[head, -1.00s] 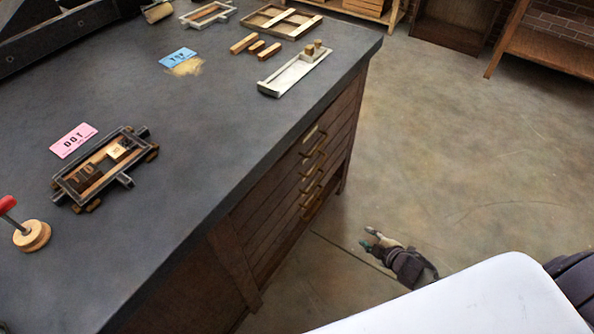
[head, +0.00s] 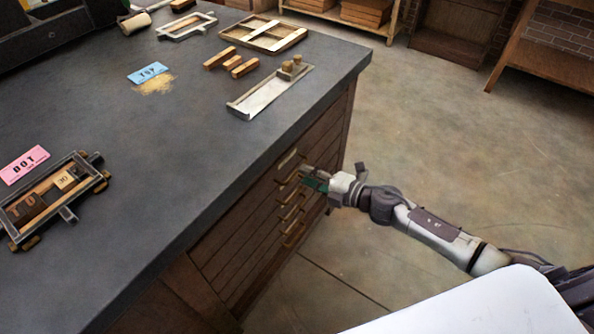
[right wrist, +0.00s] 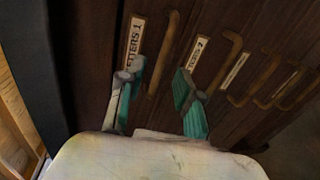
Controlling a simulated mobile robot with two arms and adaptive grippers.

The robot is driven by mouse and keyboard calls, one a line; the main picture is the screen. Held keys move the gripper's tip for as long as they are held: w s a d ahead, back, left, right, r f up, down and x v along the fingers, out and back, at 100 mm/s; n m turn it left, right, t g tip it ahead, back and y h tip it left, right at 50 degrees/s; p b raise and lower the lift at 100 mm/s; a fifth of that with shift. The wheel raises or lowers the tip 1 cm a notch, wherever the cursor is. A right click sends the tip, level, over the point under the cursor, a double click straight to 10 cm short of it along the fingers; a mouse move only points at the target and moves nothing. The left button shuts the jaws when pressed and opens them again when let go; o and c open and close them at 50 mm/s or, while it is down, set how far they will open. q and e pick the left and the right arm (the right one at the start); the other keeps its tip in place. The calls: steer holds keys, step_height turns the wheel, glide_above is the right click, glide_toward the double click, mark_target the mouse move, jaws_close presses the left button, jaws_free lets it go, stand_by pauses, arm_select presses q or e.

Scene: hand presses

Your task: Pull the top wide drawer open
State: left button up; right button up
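The top wide drawer is in the side of the dark cabinet (head: 235,215), below the tabletop edge. Its brass handle (right wrist: 167,50) and a label (right wrist: 135,38) reading "LETTERS 1" show in the right wrist view. The drawer appears closed. My right gripper (head: 308,178) is at the upper handles in the head view. In the right wrist view its teal-padded fingers (right wrist: 158,82) are apart, with the top handle in the gap between them; contact cannot be told. A second handle (right wrist: 222,62) lies just right of the right finger. My left gripper is out of view.
More drawer handles (head: 290,213) run down below the top one. The dark tabletop (head: 180,160) overhangs the drawers and carries a metal tray (head: 262,98), wooden pieces (head: 219,57) and a type frame (head: 55,195). The floor (head: 440,130) right of the cabinet is clear.

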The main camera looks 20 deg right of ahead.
mark_target(297, 173)
steer(key=shift+x, duration=2.05)
jaws_close()
